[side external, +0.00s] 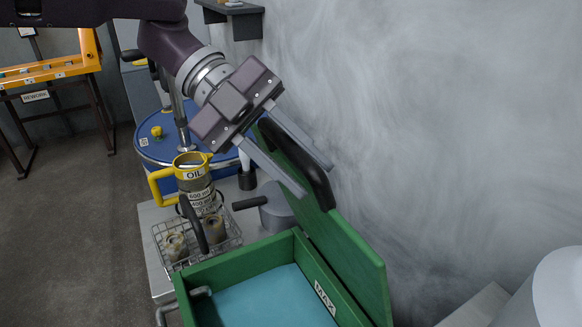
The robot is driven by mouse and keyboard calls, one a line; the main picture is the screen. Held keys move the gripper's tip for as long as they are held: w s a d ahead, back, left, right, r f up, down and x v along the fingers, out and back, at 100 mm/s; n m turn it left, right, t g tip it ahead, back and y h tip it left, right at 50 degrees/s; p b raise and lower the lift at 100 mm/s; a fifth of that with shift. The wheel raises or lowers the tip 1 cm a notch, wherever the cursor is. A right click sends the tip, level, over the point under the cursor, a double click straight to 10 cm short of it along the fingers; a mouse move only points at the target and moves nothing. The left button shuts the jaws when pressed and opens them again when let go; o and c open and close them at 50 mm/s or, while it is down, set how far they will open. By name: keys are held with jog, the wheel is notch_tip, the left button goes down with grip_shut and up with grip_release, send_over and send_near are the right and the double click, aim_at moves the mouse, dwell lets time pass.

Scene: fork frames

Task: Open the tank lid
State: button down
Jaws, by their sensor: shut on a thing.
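A thick black handle (281,146) is on the lid's upper part. My gripper (316,180) comes down from the upper left, with its two long grey fingers on either side of this handle, shut on it. The tank's front end is cut off by the frame.
Left of the tank, a wire basket (160,240) holds small cups on a pale bench. A grey pot (277,208) sits close behind the tank. The grey wall (430,120) is to the right.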

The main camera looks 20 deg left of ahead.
aim_at(278, 145)
jog(key=shift+w+d, duration=0.1)
jog(key=c, duration=1.3)
grip_release()
jog(key=v, duration=0.7)
